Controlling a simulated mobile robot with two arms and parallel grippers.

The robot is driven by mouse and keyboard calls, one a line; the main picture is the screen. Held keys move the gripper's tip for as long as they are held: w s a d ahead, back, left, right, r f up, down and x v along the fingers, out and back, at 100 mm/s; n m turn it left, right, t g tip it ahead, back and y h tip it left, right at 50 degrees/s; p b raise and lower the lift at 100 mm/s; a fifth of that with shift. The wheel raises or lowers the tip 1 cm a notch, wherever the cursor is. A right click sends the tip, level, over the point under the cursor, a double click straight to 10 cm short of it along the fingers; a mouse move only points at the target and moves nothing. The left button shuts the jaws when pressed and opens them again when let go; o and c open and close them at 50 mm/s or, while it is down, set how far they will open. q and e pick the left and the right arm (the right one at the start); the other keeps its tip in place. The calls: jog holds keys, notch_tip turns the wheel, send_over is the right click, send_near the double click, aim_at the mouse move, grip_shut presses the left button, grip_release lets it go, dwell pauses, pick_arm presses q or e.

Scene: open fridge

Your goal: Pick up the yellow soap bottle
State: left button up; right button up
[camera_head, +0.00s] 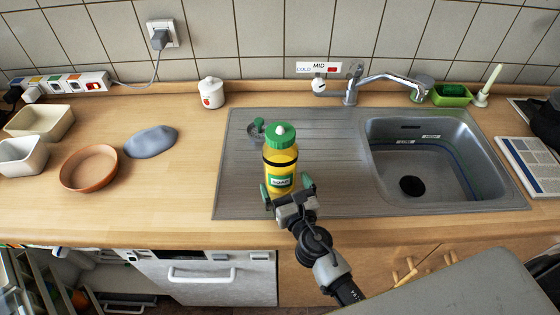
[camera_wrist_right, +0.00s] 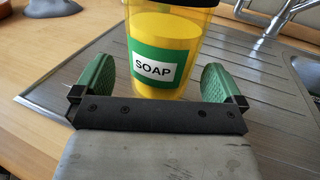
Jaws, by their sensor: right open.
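The yellow soap bottle (camera_head: 280,160) stands upright on the sink's ribbed drainboard, with a green cap and a green label. In the right wrist view the bottle (camera_wrist_right: 165,50) shows close up, its label reading SOAP, its top cut off. My right gripper (camera_head: 287,187) is open at the bottle's front, low on its body. In the wrist view its green finger pads (camera_wrist_right: 155,85) stand on either side of the bottle, with a gap visible beside each. My left gripper is not in view.
The steel sink basin (camera_head: 425,178) lies to the right, with a faucet (camera_head: 385,82) behind. A small round-headed item (camera_head: 256,128) lies behind the bottle. At left are a terracotta bowl (camera_head: 88,168), a grey-blue lump (camera_head: 150,141) and a white jar (camera_head: 211,92).

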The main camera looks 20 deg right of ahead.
aim_at(280, 172)
jog(key=w, duration=0.4)
jog(key=shift+w, duration=0.35)
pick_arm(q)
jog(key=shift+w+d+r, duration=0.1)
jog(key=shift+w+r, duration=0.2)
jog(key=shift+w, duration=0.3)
pick_arm(e)
jog(key=shift+s, duration=0.1)
jog(key=shift+c, duration=0.2)
jog(key=shift+c, duration=1.1)
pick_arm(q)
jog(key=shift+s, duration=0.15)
pick_arm(e)
jog(key=c, duration=0.8)
